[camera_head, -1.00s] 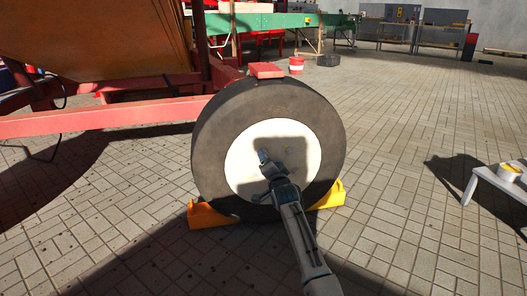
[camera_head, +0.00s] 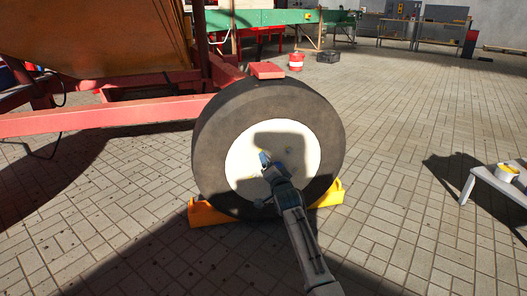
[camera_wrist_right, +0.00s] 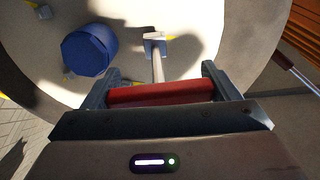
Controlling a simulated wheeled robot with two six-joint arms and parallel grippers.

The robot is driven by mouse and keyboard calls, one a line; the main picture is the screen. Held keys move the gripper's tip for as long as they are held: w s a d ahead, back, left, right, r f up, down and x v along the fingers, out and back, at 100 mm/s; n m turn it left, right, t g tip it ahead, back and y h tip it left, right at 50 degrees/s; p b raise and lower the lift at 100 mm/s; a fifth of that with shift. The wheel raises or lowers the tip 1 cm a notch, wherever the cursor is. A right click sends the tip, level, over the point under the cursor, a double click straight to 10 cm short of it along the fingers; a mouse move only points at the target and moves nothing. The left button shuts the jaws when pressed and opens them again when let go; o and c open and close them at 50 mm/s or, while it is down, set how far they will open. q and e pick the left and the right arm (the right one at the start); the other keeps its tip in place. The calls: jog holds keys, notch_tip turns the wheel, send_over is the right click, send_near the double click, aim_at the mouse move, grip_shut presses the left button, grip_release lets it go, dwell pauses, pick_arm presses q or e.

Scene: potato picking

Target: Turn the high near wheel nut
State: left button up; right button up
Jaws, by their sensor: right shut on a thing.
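The wheel, with a black tyre (camera_head: 215,150) and a white disc (camera_head: 240,150), stands upright in front of me. My right gripper (camera_head: 268,166) is in front of the disc, near its middle. In the right wrist view the gripper (camera_wrist_right: 160,84) is shut on a red handle (camera_wrist_right: 160,94). A pale shaft (camera_wrist_right: 158,68) runs from the handle to a light head (camera_wrist_right: 155,40) at the disc. A blue hub (camera_wrist_right: 88,52) sticks out to the left of the head. Small yellow marks show around it; the head hides whatever nut is under it. My left gripper is not in view.
Yellow chocks (camera_head: 208,214) sit at both sides of the wheel's foot. A red trailer frame (camera_head: 110,116) runs behind on the left. A white table (camera_head: 490,183) with a yellow-topped pot stands at the right. The paving between is clear.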

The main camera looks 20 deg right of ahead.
jog(key=shift+s+a+f+p, duration=0.1)
jog(key=shift+s+f+p, duration=0.2)
jog(key=shift+s+p, duration=0.3)
pick_arm(q)
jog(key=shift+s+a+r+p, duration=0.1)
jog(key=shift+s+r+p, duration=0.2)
jog(key=shift+p, duration=0.3)
pick_arm(e)
jog(key=shift+s+r, duration=0.1)
jog(key=shift+s, duration=0.6)
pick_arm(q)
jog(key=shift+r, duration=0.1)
